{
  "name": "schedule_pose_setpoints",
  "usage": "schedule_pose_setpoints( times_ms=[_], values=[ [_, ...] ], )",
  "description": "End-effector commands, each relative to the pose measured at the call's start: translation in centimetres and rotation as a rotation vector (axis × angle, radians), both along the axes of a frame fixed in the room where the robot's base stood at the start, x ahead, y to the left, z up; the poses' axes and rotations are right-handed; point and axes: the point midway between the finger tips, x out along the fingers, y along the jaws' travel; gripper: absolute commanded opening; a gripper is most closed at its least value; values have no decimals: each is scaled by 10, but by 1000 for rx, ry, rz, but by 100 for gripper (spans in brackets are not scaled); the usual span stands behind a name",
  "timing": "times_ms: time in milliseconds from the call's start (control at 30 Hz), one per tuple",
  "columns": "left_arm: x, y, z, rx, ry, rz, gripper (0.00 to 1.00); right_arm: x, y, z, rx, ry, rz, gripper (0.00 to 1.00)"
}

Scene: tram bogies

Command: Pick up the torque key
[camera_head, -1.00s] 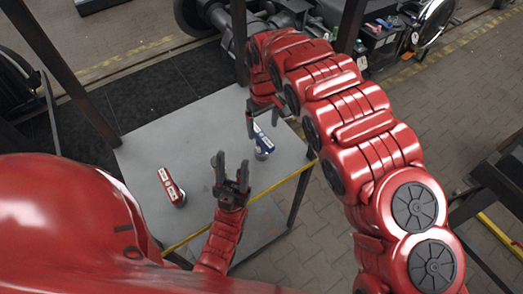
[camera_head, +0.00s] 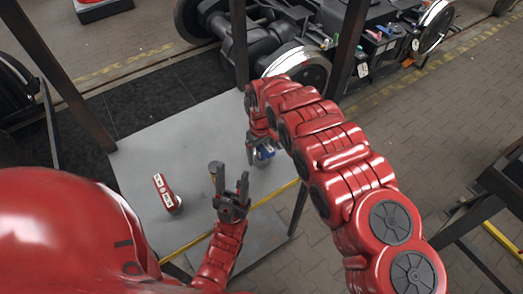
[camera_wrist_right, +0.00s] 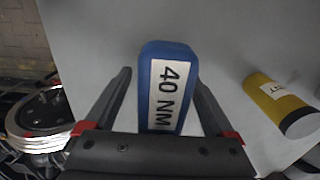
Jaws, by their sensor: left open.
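A blue torque key (camera_wrist_right: 169,58) with a white "40 NM" label lies on the grey table (camera_head: 190,135). In the head view it shows as a small blue patch (camera_head: 265,153), mostly hidden by my right gripper (camera_head: 260,140). In the right wrist view the open fingers of my right gripper (camera_wrist_right: 162,88) stand on either side of the key, with a narrow gap visible on the left. My left gripper (camera_head: 230,183) is open and empty above the table's near part, left of the key.
A red and white tool (camera_head: 166,194) lies on the table's left part. A yellow and grey cylinder (camera_wrist_right: 282,103) with a white label lies right of the key in the wrist view. Dark posts (camera_head: 240,45) rise around the table. Wheels (camera_head: 300,65) stand behind it.

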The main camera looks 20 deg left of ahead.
Motion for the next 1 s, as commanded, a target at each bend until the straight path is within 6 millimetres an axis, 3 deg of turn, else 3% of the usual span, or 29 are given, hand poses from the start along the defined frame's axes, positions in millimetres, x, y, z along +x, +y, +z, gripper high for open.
schedule_pose_setpoints(
  times_ms=[67,467,1000],
  values=[
    [0,0,0,0,0,0,50,0,0,0,0,0,0,75],
    [0,0,0,0,0,0,50,0,0,0,0,0,0,3],
    [0,0,0,0,0,0,50,1,0,2,1,-1,0,0]
  ],
)
